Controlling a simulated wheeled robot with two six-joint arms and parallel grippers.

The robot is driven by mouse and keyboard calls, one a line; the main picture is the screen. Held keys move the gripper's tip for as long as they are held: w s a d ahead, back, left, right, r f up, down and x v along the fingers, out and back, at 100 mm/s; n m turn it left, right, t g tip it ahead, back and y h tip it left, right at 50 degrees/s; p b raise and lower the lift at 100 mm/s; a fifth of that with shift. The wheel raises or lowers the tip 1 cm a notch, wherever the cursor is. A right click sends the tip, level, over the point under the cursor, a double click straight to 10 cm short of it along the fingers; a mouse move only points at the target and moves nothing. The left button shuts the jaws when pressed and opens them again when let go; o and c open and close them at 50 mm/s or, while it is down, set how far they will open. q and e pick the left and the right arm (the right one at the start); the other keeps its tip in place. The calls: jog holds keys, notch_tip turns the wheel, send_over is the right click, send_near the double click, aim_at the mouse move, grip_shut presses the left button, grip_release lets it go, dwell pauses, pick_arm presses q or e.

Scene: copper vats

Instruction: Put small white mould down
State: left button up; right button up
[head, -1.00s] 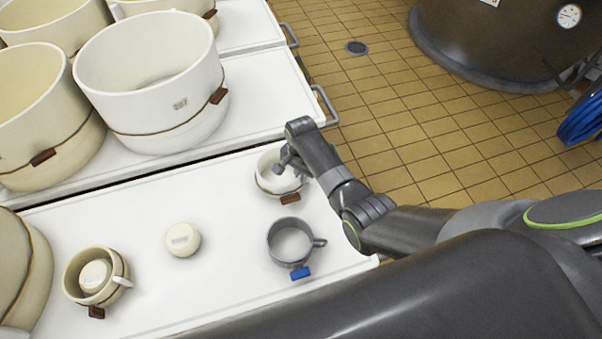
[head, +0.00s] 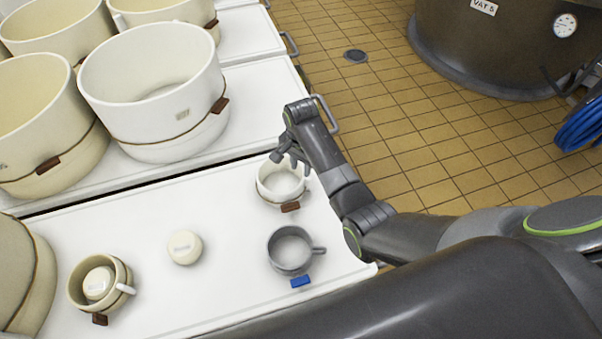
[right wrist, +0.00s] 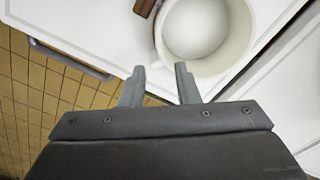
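The small white mould (head: 281,184) stands upright on the white table (head: 222,285) near its far right corner, with a brown tag at its front. It also shows in the right wrist view (right wrist: 243,45), at the top and empty inside. My right gripper (head: 288,158) is just above and behind the mould's far rim in the head view. In the right wrist view the fingers (right wrist: 158,80) are spread with nothing between them, close to the mould's edge. My left gripper is not in view.
A grey mould (head: 291,252) with a blue tag stands nearer. Large moulds (head: 155,100) stand on the table behind. Some tabletop between is clear.

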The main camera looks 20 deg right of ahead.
jog(key=shift+r, duration=1.55)
